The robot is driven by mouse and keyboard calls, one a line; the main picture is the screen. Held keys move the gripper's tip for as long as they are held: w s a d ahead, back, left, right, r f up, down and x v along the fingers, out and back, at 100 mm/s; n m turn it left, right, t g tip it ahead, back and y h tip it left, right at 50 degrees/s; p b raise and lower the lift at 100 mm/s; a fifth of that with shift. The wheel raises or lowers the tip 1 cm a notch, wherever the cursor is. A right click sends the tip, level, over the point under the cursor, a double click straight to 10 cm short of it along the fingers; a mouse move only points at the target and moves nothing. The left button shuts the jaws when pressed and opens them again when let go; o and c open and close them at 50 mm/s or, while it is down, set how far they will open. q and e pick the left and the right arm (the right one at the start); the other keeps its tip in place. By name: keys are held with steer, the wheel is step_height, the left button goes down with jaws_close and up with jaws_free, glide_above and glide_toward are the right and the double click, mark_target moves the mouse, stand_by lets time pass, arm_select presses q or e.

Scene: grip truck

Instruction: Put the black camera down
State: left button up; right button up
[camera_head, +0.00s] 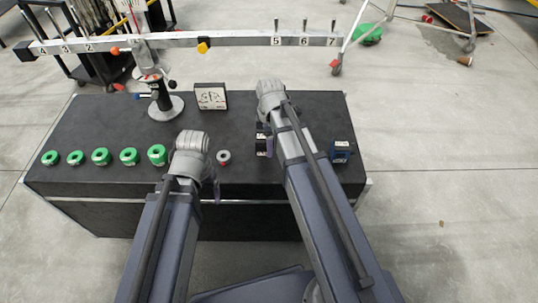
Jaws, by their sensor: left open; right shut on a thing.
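A small black object, which looks like the black camera (261,141), is at my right gripper (264,146), just left of the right forearm. The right gripper is shut on it, and the arm hides part of it. I cannot tell whether the object touches the table top. My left gripper (216,188) is open near the front edge of the black table (110,115). The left arm's wrist hides much of it, and only a thin purple finger shows.
Several green rings (102,156) lie in a row at left. A balance beam (190,40) on a stand (162,105) and a white dial box (211,97) are behind.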

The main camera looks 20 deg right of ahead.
step_height(320, 180, down, 4)
steer(key=b, duration=0.3)
steer(key=shift+r, duration=0.2)
steer(key=shift+f+b, duration=0.1)
steer(key=shift+b, duration=0.25)
steer(key=shift+f, duration=0.15)
steer(key=o, duration=1)
steer(key=shift+c, duration=0.2)
step_height(320, 180, up, 13)
steer(key=p, duration=1.2)
steer(key=shift+f, duration=0.2)
steer(key=shift+f, duration=0.2)
